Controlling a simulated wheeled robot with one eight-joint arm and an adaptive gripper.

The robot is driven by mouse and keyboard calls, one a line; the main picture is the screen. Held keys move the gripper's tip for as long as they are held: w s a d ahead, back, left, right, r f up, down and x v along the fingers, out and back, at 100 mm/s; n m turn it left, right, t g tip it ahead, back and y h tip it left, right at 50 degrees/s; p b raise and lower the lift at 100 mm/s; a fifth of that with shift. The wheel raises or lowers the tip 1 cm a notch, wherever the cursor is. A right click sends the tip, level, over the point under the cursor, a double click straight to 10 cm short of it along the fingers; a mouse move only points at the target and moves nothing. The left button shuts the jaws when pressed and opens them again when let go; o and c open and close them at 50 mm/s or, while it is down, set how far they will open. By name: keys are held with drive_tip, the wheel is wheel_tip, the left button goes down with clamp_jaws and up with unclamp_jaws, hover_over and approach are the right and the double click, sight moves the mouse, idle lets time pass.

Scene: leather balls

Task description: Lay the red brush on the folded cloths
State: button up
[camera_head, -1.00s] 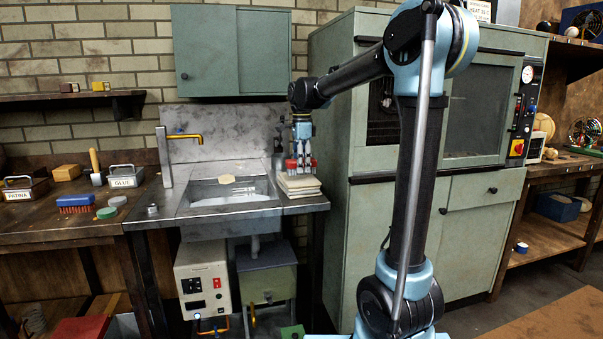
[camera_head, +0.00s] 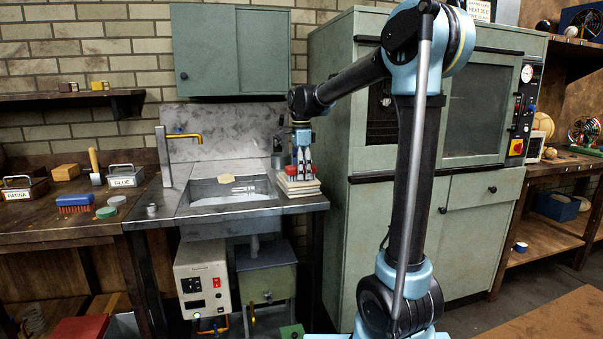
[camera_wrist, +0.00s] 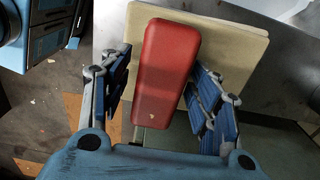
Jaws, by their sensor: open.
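The red brush (camera_wrist: 166,65) rests on top of the folded cloths (camera_wrist: 238,50), a cream stack beside the sink. In the head view the red brush (camera_head: 292,171) shows low between my fingers, on the cloth stack (camera_head: 299,190). My gripper (camera_head: 302,168) points down over the stack. In the wrist view my gripper (camera_wrist: 165,100) is open, with one finger on each side of the brush and a gap on both sides. The brush's near end reaches past the cloths' near edge in that view. Its bristles are hidden underneath.
The sink basin (camera_head: 232,188) with a pale bar on its rim is left of the cloths. The green cabinet (camera_head: 340,150) stands close on the right. A blue brush (camera_head: 75,202) and green tins lie on the left bench.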

wheel_tip(320, 180, up, 12)
drive_tip(key=s+d+f+n, duration=0.4)
drive_tip(key=s+d+f, duration=0.1)
drive_tip(key=s+d, duration=0.35)
drive_tip(key=s+d+f+n+t, duration=0.1)
drive_tip(key=s+d+f+n, duration=0.4)
drive_tip(key=s+f, duration=0.6)
drive_tip(key=s+d+f+n+t, duration=0.1)
drive_tip(key=s+d+f+n, duration=0.5)
drive_tip(key=s+f, duration=0.6)
wheel_tip(320, 180, down, 3)
drive_tip(key=shift+s+d+r, duration=0.1)
drive_tip(key=shift+s+d, duration=0.05)
drive_tip(key=shift+d, duration=0.85)
